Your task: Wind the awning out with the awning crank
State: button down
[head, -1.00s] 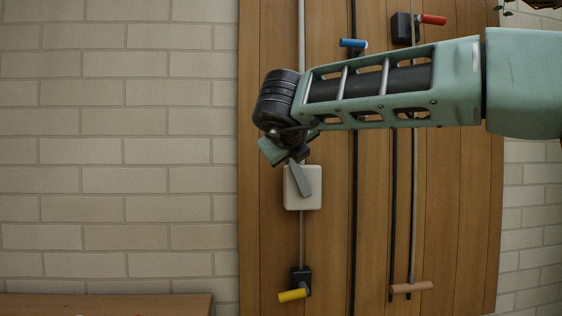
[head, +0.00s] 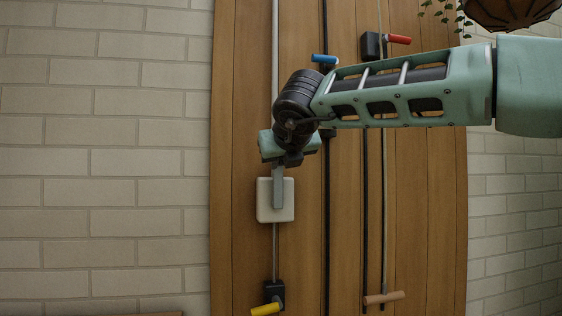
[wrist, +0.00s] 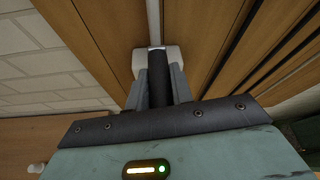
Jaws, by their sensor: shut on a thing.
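A white box (head: 265,212) sits on the wood-panelled wall, with a pale rod running up and a thin rod running down from it. My gripper (head: 278,200) is in front of this box, its fingers pointing down in the head view. In the wrist view a dark round handle (wrist: 159,92) lies between the two fingers, with the white box (wrist: 140,62) just beyond it. The fingers are shut on the handle. Which handle belongs to the awning crank is not clear, and the awning itself is not seen.
Below hangs a dark block with a yellow handle (head: 265,309). To the right are a blue handle (head: 324,59), a red handle (head: 398,39) and a tan handle (head: 384,298) on long rods. The brick wall (head: 110,160) at left is clear.

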jog(key=shift+d+f, duration=0.1)
jog(key=shift+f, duration=0.05)
jog(key=c, duration=1.2)
grip_release()
jog(key=shift+c, duration=0.2)
jog(key=shift+s, duration=0.1)
jog(key=v, duration=1.7)
